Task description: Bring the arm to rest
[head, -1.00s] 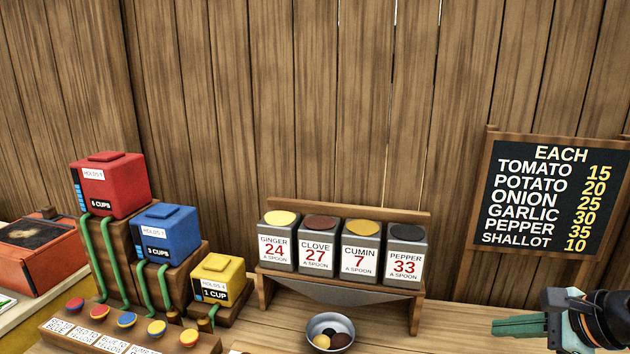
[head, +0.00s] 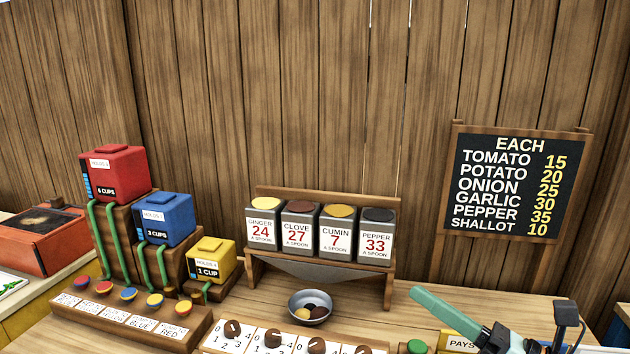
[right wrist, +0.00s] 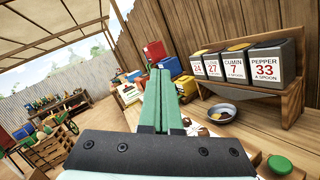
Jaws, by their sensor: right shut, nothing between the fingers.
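My right gripper (head: 418,292) is in the lower right of the head view, its green fingers together and pointing left and up. It is empty and held above the counter, right of the metal bowl (head: 310,307). In the right wrist view the closed fingers (right wrist: 158,78) point forward with nothing between them. The bowl also shows there (right wrist: 222,113), with dark and yellow powder in it. My left gripper is not in view.
The spice rack (head: 389,293) holds several labelled spice boxes. Red (head: 117,175), blue (head: 163,220) and yellow (head: 211,260) containers stand at left. Dial cards (head: 255,346), a green button (head: 417,346) and a "PAYS" sign (head: 460,343) line the front. A price board (head: 515,180) hangs behind.

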